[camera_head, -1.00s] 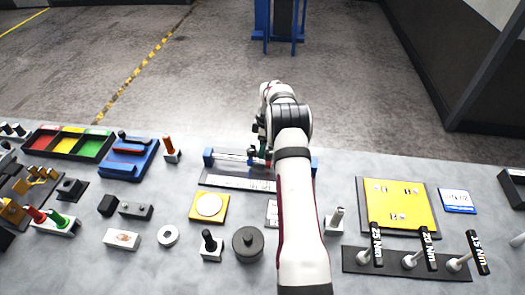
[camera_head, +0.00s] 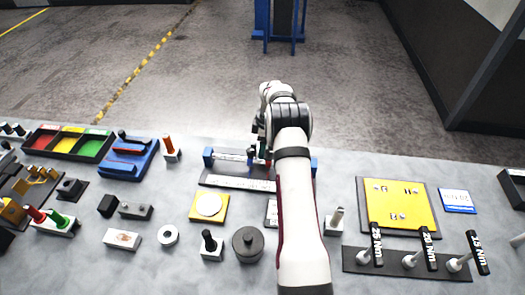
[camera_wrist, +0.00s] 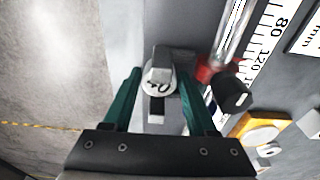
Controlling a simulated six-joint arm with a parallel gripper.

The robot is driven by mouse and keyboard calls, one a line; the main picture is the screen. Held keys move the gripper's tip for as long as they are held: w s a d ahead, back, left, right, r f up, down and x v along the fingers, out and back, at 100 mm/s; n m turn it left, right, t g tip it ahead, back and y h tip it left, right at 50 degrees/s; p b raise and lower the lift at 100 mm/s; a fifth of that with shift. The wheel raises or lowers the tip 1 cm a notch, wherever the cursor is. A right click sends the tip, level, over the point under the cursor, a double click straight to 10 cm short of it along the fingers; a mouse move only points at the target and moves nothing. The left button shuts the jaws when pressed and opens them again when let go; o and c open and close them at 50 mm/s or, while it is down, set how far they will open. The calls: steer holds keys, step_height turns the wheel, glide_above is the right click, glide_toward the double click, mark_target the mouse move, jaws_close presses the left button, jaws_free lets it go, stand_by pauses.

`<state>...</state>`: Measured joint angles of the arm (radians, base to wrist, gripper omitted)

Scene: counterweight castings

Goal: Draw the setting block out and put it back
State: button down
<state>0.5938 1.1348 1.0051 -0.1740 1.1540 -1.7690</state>
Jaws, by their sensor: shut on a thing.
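My gripper (camera_wrist: 159,82) has its green fingers on either side of a small grey-white block (camera_wrist: 158,70) with a round number label, and is shut on it. I take this for the setting block. The number is hard to read, and the block's lower end is unclear. In the head view my gripper (camera_head: 261,143) is at the rail fixture and partly hidden by my arm. The fixture's rod (camera_wrist: 237,30) carries a red slider (camera_wrist: 207,70) with a black knob (camera_wrist: 233,95), just right of the fingers in the wrist view. A printed scale (camera_head: 238,183) lies in front of the rod.
The fixture has blue end posts (camera_head: 208,157). A yellow square with a white disc (camera_head: 209,206), a dark round weight (camera_head: 248,244) and a black-knobbed stand (camera_head: 209,245) are nearer. Torque handles (camera_head: 410,261) and a yellow plate (camera_head: 397,207) stand right.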

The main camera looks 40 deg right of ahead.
steer(key=shift+r, duration=4.6)
glide_above(248, 207)
steer(key=shift+s, duration=0.25)
steer(key=shift+f, duration=4.75)
steer(key=shift+f, duration=0.3)
steer(key=shift+c, duration=2.4)
jaws_free()
